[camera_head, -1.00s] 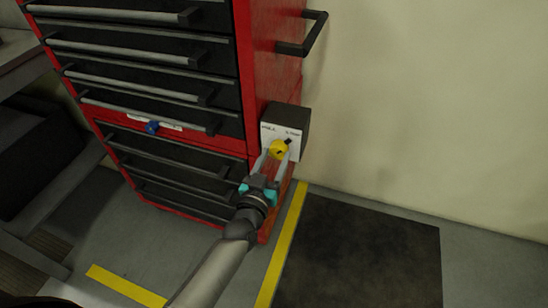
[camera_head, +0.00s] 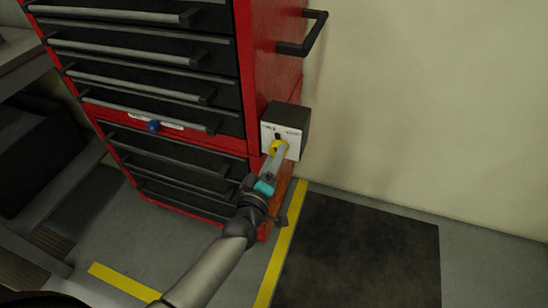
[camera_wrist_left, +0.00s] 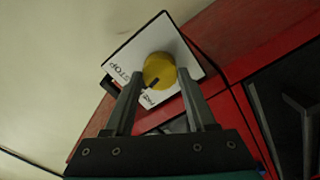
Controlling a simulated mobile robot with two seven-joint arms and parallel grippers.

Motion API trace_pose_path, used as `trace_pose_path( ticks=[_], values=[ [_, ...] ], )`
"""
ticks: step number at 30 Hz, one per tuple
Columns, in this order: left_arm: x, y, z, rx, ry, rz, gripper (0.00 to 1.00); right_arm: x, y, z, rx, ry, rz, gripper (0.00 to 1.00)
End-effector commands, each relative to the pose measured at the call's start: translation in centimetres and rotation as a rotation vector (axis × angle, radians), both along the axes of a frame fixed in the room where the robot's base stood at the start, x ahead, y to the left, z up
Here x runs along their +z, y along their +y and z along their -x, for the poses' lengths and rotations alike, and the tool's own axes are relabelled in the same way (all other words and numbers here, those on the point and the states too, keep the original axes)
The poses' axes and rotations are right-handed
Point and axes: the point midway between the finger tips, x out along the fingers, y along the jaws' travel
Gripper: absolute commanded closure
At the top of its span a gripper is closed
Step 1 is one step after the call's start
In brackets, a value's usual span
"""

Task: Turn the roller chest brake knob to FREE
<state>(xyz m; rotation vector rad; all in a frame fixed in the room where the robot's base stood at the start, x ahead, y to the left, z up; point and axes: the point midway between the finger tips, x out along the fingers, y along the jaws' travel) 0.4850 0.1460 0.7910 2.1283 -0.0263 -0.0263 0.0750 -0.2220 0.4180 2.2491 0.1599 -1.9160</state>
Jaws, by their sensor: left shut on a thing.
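The yellow brake knob (camera_head: 275,147) sits on the white face of a dark box (camera_head: 293,119) on the side of the red roller chest (camera_head: 268,70). My left gripper (camera_head: 279,151) is shut on the knob. In the left wrist view its two fingers (camera_wrist_left: 160,76) stand either side of the knob (camera_wrist_left: 159,65). The knob's black pointer (camera_wrist_left: 153,84) points toward the FREE label (camera_wrist_left: 148,99); the STOP label (camera_wrist_left: 118,72) is further left in that view. In the head view the pointer's tip shows above the knob, between the two labels. My right gripper is out of view.
A blue knob (camera_head: 153,126) is on the chest's front, between drawers with long grey handles. A black side handle (camera_head: 312,35) sticks out above the box. Yellow floor tape (camera_head: 283,248) and a dark mat (camera_head: 362,250) lie on the floor. The wall at right is bare.

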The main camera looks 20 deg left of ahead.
Motion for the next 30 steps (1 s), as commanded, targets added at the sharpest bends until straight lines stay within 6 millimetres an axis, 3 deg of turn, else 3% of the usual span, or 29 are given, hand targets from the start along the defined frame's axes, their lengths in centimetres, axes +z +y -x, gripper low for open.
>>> trace_pose_path(
  ticks=[15,30],
  values=[
    [0.1,0.1,-0.1,0.000,0.009,0.426,0.99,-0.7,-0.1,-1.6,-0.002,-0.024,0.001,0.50],
    [0.2,0.1,-0.1,0.000,0.014,0.572,0.99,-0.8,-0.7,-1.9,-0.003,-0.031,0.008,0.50]
  ],
)
